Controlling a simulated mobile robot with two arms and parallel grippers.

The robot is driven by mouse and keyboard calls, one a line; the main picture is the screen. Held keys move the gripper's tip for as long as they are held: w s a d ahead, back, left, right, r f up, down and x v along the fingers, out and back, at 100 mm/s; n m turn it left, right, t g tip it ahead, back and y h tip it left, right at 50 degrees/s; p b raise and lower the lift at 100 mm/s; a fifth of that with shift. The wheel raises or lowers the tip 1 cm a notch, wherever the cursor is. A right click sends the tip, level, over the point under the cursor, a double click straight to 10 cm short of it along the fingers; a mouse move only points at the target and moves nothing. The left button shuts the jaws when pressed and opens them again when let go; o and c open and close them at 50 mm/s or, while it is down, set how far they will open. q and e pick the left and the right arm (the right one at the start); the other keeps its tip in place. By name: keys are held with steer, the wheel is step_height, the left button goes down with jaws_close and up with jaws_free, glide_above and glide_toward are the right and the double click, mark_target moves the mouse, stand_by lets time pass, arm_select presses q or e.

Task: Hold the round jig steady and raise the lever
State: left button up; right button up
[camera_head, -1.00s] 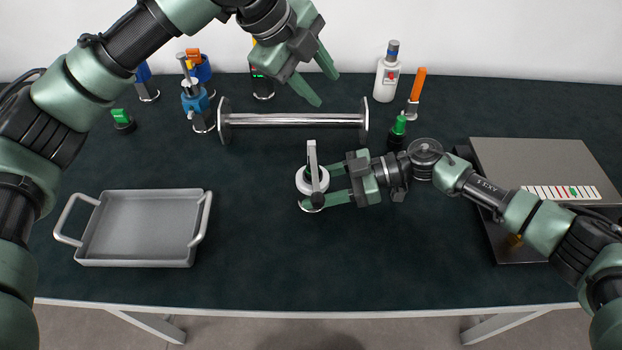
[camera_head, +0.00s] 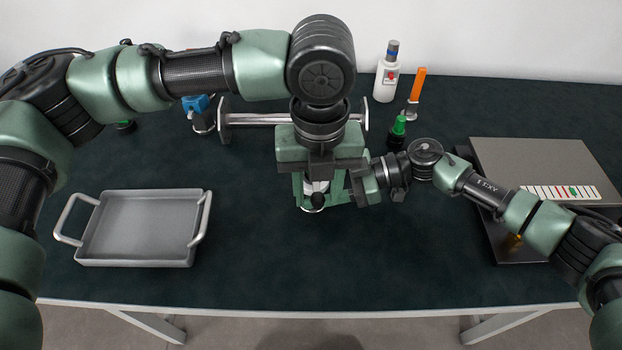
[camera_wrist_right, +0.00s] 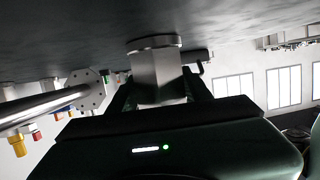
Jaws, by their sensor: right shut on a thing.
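The round jig (camera_head: 315,187) is a small pale round piece on the dark bench, mostly covered by my left gripper in the head view. My left gripper (camera_head: 317,194) points down over it, its fingers apart, one on each side. The lever, a grey bar on the jig, is hidden under my left wrist. My right gripper (camera_head: 335,197) comes from the right and is shut on the jig, low at the bench. The right wrist view shows the pale jig (camera_wrist_right: 156,75) between the right fingers. I cannot tell whether the left fingers touch the lever.
A grey tray (camera_head: 82,250) stands at the left. A metal bar (camera_head: 245,119) on end discs lies behind the jig. A green-topped piece (camera_head: 398,127), an orange-handled piece (camera_head: 417,85) and a white bottle (camera_head: 386,80) stand at back right. The front middle is clear.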

arm_select(q)
steer(key=shift+f, duration=1.1)
jaws_close()
